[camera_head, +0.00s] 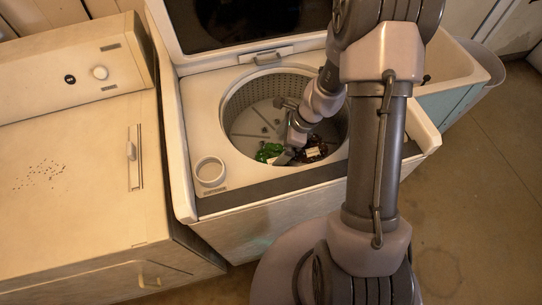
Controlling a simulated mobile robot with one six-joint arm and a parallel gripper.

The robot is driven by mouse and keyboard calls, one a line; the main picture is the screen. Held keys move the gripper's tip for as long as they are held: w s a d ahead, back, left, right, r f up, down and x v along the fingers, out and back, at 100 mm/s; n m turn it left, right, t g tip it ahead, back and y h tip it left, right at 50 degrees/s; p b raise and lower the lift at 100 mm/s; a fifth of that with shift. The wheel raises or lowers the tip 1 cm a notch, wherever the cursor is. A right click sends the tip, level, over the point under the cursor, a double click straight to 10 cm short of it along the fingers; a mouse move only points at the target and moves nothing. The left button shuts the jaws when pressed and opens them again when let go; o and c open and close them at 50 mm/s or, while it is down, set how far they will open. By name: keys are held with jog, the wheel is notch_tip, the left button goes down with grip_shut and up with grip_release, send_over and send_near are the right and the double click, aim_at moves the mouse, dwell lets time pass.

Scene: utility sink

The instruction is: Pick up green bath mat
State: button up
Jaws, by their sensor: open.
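A small green item (268,152), which looks like the green bath mat, lies low at the front left inside the washing machine's drum (245,118). My gripper (284,158) reaches down into the drum, with its tip right beside the green item, on its right. It is open. Whether its fingers touch the green item cannot be told at this size. A dark brown and reddish item with a pale patch (313,152) lies just right of the gripper. Part of the drum is hidden behind my arm.
The washer's lid (190,30) stands open at the back. A round white ring (210,172) sits on the washer's front left top. A dryer (70,190) stands at left and a utility sink (462,62) at right. Floor is clear at right.

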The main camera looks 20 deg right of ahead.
aim_at(270, 154)
jog(key=b+x, duration=0.4)
jog(key=x, duration=0.4)
jog(key=shift+w+f, duration=0.2)
jog(key=shift+w, duration=0.05)
jog(key=shift+r, duration=0.1)
jog(key=shift+c, duration=0.9)
jog(key=c, duration=1.3)
notch_tip(270, 154, up, 8)
jog(key=p, duration=0.5)
jog(key=shift+r, duration=0.2)
jog(key=shift+s+r, duration=0.15)
jog(key=shift+r, duration=0.05)
jog(key=f, duration=0.1)
jog(key=s+f+b, duration=0.1)
jog(key=f, duration=0.1)
jog(key=shift+a+f, duration=0.1)
jog(key=shift+f, duration=0.15)
jog(key=w, duration=0.5)
jog(key=w+f+b, duration=0.1)
jog(key=w, duration=0.9)
jog(key=shift+w+f, duration=0.2)
jog(key=shift+f, duration=0.1)
notch_tip(270, 154, down, 4)
jog(key=b, duration=0.2)
jog(key=shift+w+r+b, duration=0.15)
jog(key=shift+r+b, duration=0.05)
jog(key=shift+b, duration=0.2)
jog(key=shift+r, duration=0.15)
